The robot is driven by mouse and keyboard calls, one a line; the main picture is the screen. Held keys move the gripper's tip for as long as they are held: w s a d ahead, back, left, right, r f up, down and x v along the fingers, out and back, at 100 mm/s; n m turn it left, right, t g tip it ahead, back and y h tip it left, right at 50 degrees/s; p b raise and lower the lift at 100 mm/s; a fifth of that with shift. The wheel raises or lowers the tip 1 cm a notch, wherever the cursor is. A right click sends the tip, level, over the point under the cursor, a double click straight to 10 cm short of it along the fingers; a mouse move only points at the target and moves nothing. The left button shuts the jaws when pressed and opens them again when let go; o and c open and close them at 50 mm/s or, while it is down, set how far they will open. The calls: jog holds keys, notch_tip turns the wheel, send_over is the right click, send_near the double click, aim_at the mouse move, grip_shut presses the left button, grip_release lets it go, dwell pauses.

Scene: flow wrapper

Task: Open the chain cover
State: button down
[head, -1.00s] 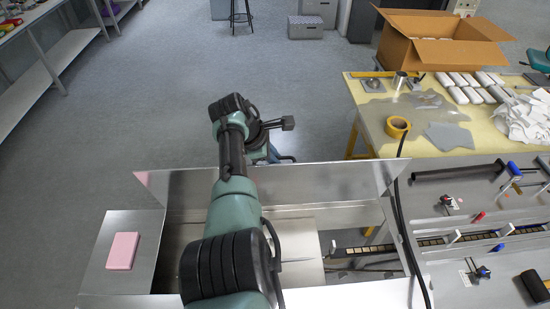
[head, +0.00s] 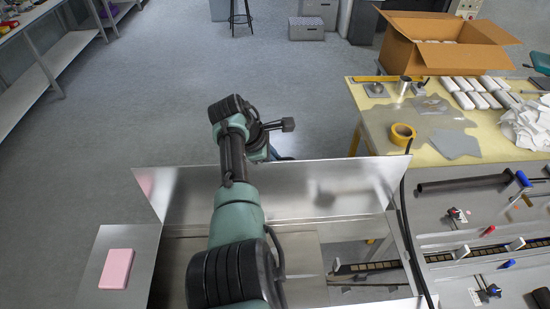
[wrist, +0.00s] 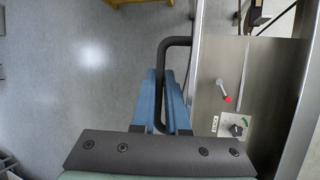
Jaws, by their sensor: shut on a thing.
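A black U-shaped handle (wrist: 175,42) shows in the wrist view, with its upper end meeting a metal edge. My gripper (wrist: 161,85) is shut on its long bar, one blue finger on each side. In the head view my arm reaches over the machine, and the gripper is mostly hidden behind the arm and a shiny sheet-metal panel (head: 335,180). This panel stands up along the machine's far side. I cannot tell whether it is the chain cover. A chain conveyor (head: 375,266) is visible to the right of my arm.
A pink block (head: 116,269) rests on the left metal ledge.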

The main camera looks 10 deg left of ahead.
jog(key=shift+s+f, duration=0.1)
jog(key=shift+f, duration=0.05)
jog(key=c, duration=1.2)
grip_release()
jog(key=shift+a+r, duration=0.15)
jog(key=shift+r, duration=0.45)
jog(key=b+v, duration=0.1)
jog(key=v, duration=1)
jog(key=shift+s+a+r+b, duration=0.15)
jog(key=shift+s+r+b, duration=0.15)
